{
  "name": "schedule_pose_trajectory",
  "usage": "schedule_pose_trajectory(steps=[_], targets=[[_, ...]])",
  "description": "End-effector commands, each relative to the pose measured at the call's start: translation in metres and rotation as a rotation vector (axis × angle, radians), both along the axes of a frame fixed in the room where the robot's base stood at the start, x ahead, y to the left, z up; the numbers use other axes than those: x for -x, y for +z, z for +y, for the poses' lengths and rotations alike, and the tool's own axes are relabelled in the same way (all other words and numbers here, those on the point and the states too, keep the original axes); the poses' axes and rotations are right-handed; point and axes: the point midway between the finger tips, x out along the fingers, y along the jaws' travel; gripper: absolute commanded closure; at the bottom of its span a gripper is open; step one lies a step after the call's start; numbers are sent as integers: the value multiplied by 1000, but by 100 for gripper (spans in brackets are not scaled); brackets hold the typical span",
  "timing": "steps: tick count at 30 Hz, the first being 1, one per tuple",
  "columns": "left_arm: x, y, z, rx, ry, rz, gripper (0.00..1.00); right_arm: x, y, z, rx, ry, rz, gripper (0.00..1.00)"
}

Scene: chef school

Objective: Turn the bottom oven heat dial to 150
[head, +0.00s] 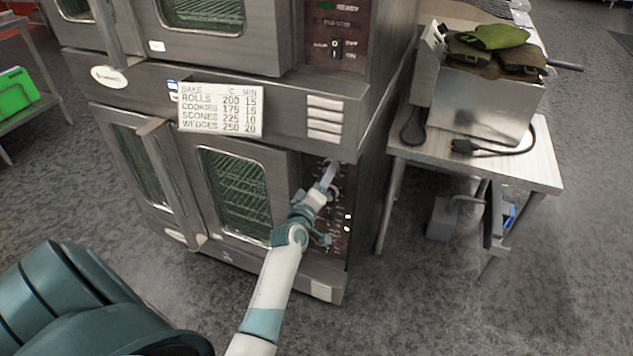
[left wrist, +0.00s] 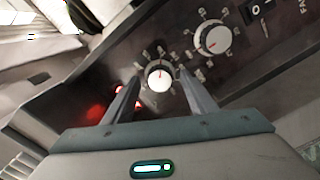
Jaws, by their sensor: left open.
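The bottom oven (head: 240,190) stands in front of me, with its dark control panel (head: 341,222) on the right of its glass doors. My left gripper (head: 328,175) is at the upper part of this panel. In the left wrist view a round white dial with a red mark (left wrist: 160,78) sits between the two open fingers of the left gripper (left wrist: 157,84), with a gap on each side. A second, similar dial (left wrist: 213,38) is to the upper right. The dial numbers are too small to read. My right gripper is not in view.
A switch (left wrist: 256,10) and red lights (left wrist: 97,112) show on the panel. A bake chart (head: 220,110) hangs above the bottom doors. The upper oven (head: 215,35) is overhead. A side table (head: 545,160) with a metal fryer-like box (head: 485,105) stands to the right.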

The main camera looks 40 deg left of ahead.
Motion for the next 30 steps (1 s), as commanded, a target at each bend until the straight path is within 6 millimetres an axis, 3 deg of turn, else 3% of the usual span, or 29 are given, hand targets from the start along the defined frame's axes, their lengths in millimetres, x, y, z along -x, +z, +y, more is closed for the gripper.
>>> schedule_pose_trajectory(steps=[8, 24, 30], targets=[[24, -1, -5, 0, 1, 0, 48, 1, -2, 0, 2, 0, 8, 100], [125, -2, -30, 0, 0, 2, 48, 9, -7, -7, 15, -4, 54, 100], [153, -2, -37, 0, 0, 1, 48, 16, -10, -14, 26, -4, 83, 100]])
